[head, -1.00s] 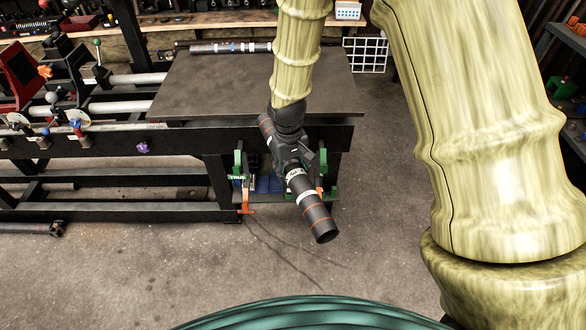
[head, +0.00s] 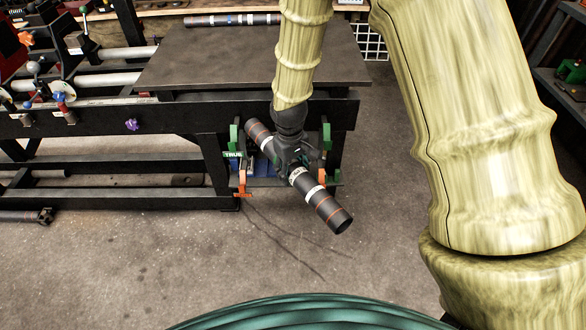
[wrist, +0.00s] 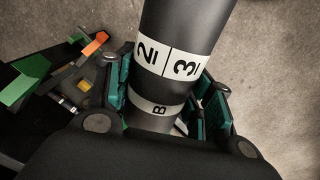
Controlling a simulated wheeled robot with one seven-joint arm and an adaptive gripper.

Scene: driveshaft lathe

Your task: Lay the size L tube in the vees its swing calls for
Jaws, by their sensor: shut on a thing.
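My gripper (head: 292,158) is shut on a dark tube (head: 328,209) with orange rings and white bands, around its middle. The tube slants from upper left to lower right, its near end tipped towards me. In the wrist view the tube (wrist: 180,25) shows a white band marked 2 and 3 and a greyer band marked B, between the teal finger pads. No size letter is readable. Behind it, a rack has green uprights (head: 235,137) and orange pieces (head: 242,183), with a green TRUE label (head: 233,155). The tube and gripper hide its middle; I cannot make out the vees.
A dark bench top (head: 240,60) stands above the rack, with another banded tube (head: 232,19) along its back edge. Lathe bars and a purple knob (head: 131,124) are at left. A dark shaft (head: 28,216) lies on the floor at left. The floor in front is clear.

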